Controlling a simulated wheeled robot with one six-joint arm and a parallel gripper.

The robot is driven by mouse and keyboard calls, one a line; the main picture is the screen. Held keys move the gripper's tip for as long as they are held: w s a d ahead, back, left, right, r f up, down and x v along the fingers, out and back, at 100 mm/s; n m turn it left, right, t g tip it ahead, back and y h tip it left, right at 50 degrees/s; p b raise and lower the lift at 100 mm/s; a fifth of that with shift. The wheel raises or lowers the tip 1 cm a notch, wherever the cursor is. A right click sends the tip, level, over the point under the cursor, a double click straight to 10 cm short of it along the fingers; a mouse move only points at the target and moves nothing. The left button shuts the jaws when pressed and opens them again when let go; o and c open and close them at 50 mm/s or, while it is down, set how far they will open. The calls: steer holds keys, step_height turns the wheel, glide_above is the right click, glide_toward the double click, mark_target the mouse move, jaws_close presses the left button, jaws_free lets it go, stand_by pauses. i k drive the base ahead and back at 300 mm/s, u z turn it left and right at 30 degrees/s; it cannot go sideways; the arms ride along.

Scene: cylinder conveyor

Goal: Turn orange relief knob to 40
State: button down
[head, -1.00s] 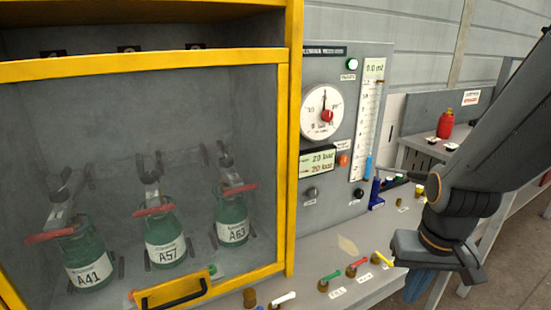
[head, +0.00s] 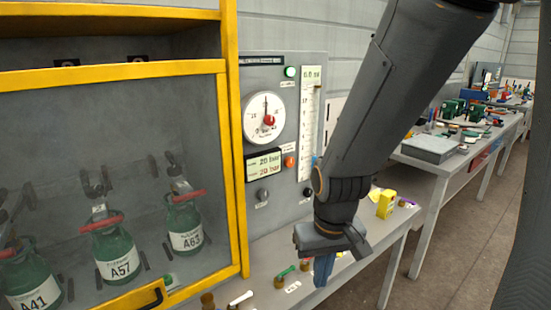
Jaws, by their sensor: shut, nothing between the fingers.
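The orange relief knob (head: 290,161) sits on the grey panel (head: 296,225), right of a small display (head: 264,165) that shows 20 bar in green and 20 bar in red. A round white dial gauge (head: 264,118) with a red hub is above the display. My gripper (head: 323,272) hangs from my dark arm, below and right of the knob and apart from it. Its blue fingers point down over the bench and look shut, with nothing seen in them. The fingertips are small, and the knob's pointer or marks are too small to read.
Two dark knobs (head: 263,195) are low on the panel. Small valves with coloured levers (head: 286,271) stand on the bench below. A yellow-framed cabinet (head: 231,150) with green bottles is at the left. A yellow box (head: 386,203) stands right of my arm.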

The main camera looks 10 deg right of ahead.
mark_target(288, 162)
steer(key=u, duration=0.05)
steer(key=k, duration=1.1)
steer(key=z, duration=0.7)
steer(key=i, duration=1.45)
steer(key=u, duration=0.9)
